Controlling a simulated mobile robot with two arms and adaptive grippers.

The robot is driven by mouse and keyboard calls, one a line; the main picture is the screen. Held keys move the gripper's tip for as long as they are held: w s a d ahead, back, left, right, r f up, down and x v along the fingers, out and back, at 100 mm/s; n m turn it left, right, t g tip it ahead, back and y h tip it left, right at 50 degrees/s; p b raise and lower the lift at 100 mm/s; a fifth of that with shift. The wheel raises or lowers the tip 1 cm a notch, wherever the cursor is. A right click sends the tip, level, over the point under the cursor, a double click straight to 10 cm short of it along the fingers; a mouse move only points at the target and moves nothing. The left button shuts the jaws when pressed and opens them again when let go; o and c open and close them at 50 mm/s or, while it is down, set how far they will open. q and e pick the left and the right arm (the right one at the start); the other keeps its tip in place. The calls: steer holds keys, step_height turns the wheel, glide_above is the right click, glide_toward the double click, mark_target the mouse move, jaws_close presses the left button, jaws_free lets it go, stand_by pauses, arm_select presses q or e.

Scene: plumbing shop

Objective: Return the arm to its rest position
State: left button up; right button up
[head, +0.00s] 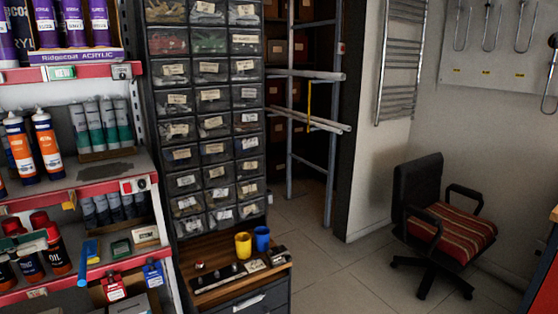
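A small grey-green shape at the left edge of the head view, in front of the red-capped bottles, seems to be the tip of my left gripper (30,243). It is small and mostly cut off by the picture edge, so I cannot tell whether it is open or shut. I see nothing clearly held in it. My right gripper is not in view.
A stocked shelf (85,190) with red edges stands close on the left. Beside it are a drawer cabinet (208,97) and a wooden counter with a yellow cup (243,245) and blue cup (262,238). A chair (440,222) stands right; the tiled floor between is clear.

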arm_select(q)
steer(key=w+d+f+t+y, duration=0.1)
steer(key=w+d+f+t, duration=0.1)
steer(key=w+d+f, duration=0.5)
steer(key=w+d+f+t+y, duration=0.1)
steer(key=w+d+f, duration=0.5)
steer(key=d, duration=0.4)
steer(key=s+d+f+n+t+y, duration=0.25)
steer(key=d+f+n+y, duration=0.4)
steer(key=d+f, duration=0.6)
steer(key=s+d+f+n+g+y, duration=0.1)
steer(key=s+d+f+g+y, duration=0.2)
steer(key=s, duration=0.6)
steer(key=s+d+f+n+g+y, duration=0.1)
steer(key=s+f+g+y, duration=0.15)
steer(key=s+f, duration=0.45)
steer(key=s+r+g, duration=0.2)
steer(key=s+g, duration=0.5)
steer(key=s, duration=1.8)
step_height(320, 180, down, 28)
steer(key=s+g, duration=0.2)
steer(key=s+a+f+g, duration=0.1)
steer(key=s+a+f, duration=0.2)
steer(key=s+f, duration=1.2)
steer(key=shift+s, duration=0.95)
